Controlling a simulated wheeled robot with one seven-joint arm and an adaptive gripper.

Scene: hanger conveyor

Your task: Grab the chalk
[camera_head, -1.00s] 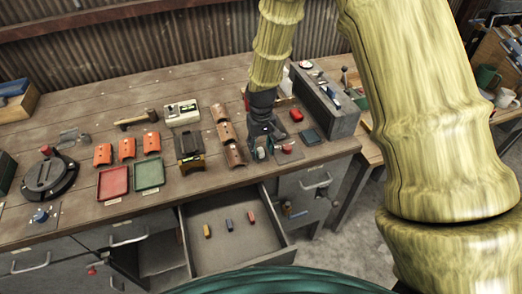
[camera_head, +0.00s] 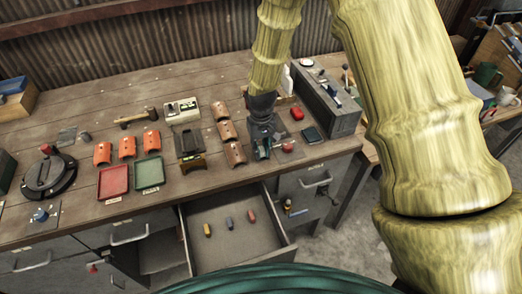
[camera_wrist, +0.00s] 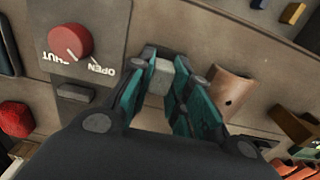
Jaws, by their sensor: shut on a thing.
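The chalk is a small pale grey-white block (camera_wrist: 160,78) in the wrist view. It sits between the teal fingertips of my gripper (camera_wrist: 163,76), which is shut on it. In the head view my gripper (camera_head: 263,150) points down at the front right of the bench top, and its fingers mostly hide the chalk there. Whether the chalk still touches the bench is hard to tell.
A red knob (camera_wrist: 70,42) marked OPEN and SHUT is beside my gripper. Curved brown tiles (camera_head: 228,131) stand just left of it. Below is an open drawer (camera_head: 280,248) with small yellow, blue and red pieces. A grey metal block (camera_head: 325,105) stands behind right.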

